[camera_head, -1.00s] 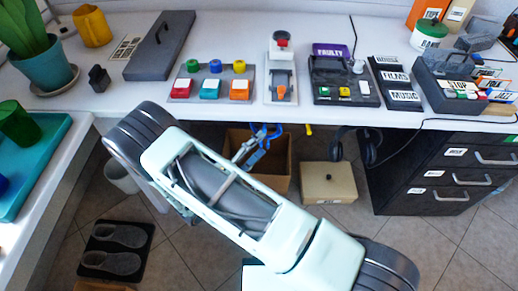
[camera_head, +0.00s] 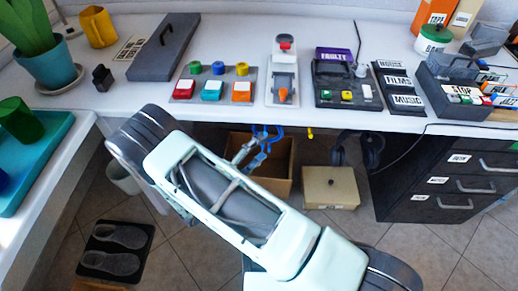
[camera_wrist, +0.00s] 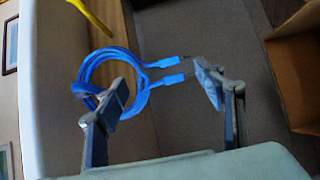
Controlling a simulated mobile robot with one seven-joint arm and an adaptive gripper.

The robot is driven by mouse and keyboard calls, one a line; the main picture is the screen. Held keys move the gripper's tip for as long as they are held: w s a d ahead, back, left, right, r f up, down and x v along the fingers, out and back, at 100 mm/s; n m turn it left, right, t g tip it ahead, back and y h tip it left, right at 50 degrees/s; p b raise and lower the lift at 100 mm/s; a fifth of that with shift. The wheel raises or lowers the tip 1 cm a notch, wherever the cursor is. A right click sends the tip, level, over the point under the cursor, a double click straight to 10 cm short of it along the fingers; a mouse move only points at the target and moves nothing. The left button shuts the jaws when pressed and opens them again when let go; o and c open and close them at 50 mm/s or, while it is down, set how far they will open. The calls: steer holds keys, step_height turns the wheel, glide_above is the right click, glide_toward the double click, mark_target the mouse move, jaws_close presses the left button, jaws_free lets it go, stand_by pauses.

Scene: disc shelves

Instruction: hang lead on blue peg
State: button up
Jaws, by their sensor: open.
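The lead is a blue coiled cable (camera_wrist: 139,104) with two plug ends pointing right in the wrist view. A short darker blue stub at the coil's left side looks like the blue peg (camera_wrist: 83,91). The coil appears to hang around it, though one finger partly covers that spot. My gripper (camera_wrist: 165,93) is open, its fingers apart, with the plug ends showing between them and one finger overlapping the coil in the picture. Whether it touches the lead I cannot tell. In the head view, blue shows under the desk's front edge, beside my gripper (camera_head: 252,157).
A yellow peg (camera_head: 310,133) sticks out from the desk front (camera_head: 210,112), right of the blue. Headphones (camera_head: 372,150) hang further right. Below are an open cardboard box (camera_head: 283,187) and a lidded beige box (camera_head: 330,187). A dark drawer cabinet (camera_head: 400,205) stands at right.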

steer(key=shift+o, duration=1.3)
steer(key=v, duration=1.2)
